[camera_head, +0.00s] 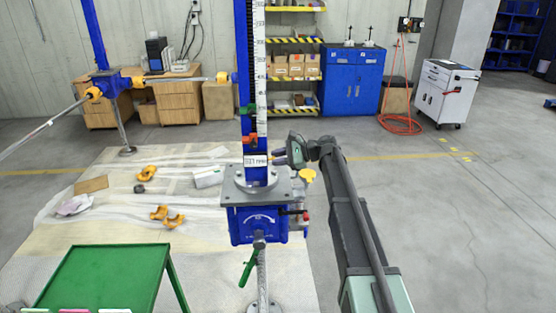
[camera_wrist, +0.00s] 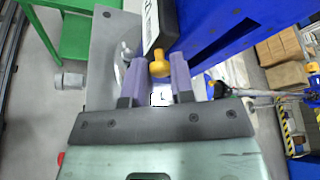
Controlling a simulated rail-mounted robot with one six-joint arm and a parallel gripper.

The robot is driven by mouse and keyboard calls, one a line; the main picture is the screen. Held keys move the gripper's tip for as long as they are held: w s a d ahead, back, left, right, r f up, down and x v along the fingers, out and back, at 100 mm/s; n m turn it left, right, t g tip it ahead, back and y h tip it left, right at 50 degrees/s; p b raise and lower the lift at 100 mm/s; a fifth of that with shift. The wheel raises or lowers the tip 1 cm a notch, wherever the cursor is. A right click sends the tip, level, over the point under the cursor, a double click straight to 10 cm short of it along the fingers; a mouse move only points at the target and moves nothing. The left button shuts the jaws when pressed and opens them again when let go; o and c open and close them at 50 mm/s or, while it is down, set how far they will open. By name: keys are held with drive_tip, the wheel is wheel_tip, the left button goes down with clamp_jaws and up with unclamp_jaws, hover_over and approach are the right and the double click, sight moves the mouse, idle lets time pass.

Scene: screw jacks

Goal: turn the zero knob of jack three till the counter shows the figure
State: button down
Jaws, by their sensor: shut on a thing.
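The blue screw jack (camera_head: 258,222) stands in the middle of the head view, with a grey top plate and a tall blue column. The counter (camera_head: 256,160) is a small white-faced box low on the column; its digits are too small to read surely. It shows edge-on in the wrist view (camera_wrist: 151,25). The orange zero knob (camera_wrist: 159,68) sits at the counter's end. My gripper (camera_head: 279,157) reaches in from the right at the counter. In the wrist view its purple fingers (camera_wrist: 159,62) are shut on the knob, one on each side. The knob is hidden in the head view.
A white scale (camera_head: 261,70) runs up the column, with a green pointer and a red pointer beside it. A green table (camera_head: 105,275) stands at front left. Another jack (camera_head: 98,92) is at far left. Orange parts lie on the floor sheet.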

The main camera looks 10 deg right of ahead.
drive_tip(key=shift+n+t, duration=0.3)
drive_tip(key=shift+n, duration=0.1)
drive_tip(key=c, duration=1)
unclamp_jaws()
drive_tip(key=shift+d, duration=0.1)
drive_tip(key=p+v, duration=0.3)
drive_tip(key=v, duration=0.7)
drive_tip(key=shift+s+d, duration=0.15)
drive_tip(key=shift+d, duration=0.15)
